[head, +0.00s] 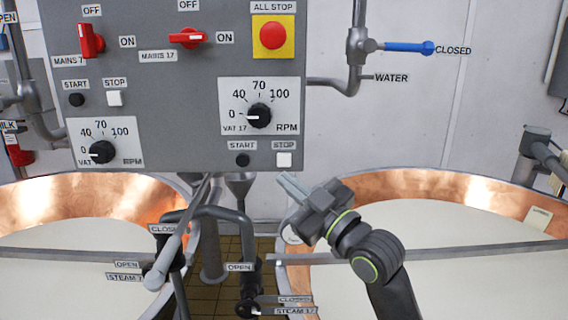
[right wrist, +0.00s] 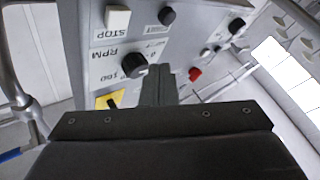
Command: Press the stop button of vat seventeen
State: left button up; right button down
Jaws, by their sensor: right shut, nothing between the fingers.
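The stop button of vat seventeen (head: 284,160) is a white square at the lower right of the grey control panel, under the VAT 17 dial (head: 259,115). A black start button (head: 242,160) sits to its left. My right gripper (head: 283,179) is shut and empty, its tips just below the stop button in the head view; I cannot tell whether they touch the panel. In the right wrist view the panel is upside down, with the white stop button (right wrist: 117,18) up and left of the shut fingers (right wrist: 161,72). My left gripper is not in view.
Another white stop button (head: 115,98) belongs to vat 7 on the left. The red mains 17 switch (head: 188,38) and red all-stop button (head: 272,35) are higher up. Copper vats (head: 400,184) of white liquid and steam pipes (head: 243,225) lie below.

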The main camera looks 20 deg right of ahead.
aim_at(279, 159)
jog(key=shift+w+d+b, duration=0.3)
jog(key=shift+w+b, duration=0.05)
jog(key=shift+w, duration=0.65)
jog(key=shift+w+d+b, duration=0.25)
jog(key=shift+w+b, duration=0.05)
jog(key=shift+w, duration=0.7)
jog(key=shift+w+d+b, duration=0.3)
jog(key=shift+w+b, duration=0.05)
jog(key=shift+w, duration=0.65)
jog(key=shift+w+d, duration=0.15)
jog(key=shift+w, duration=0.25)
jog(key=shift+w+d+b, duration=0.15)
jog(key=shift+w+b, duration=0.3)
jog(key=shift+b, duration=0.1)
jog(key=shift+s, duration=0.15)
dwell(0.5)
jog(key=shift+s+a+p, duration=0.3)
jog(key=shift+s+p, duration=0.1)
jog(key=shift+s, duration=0.3)
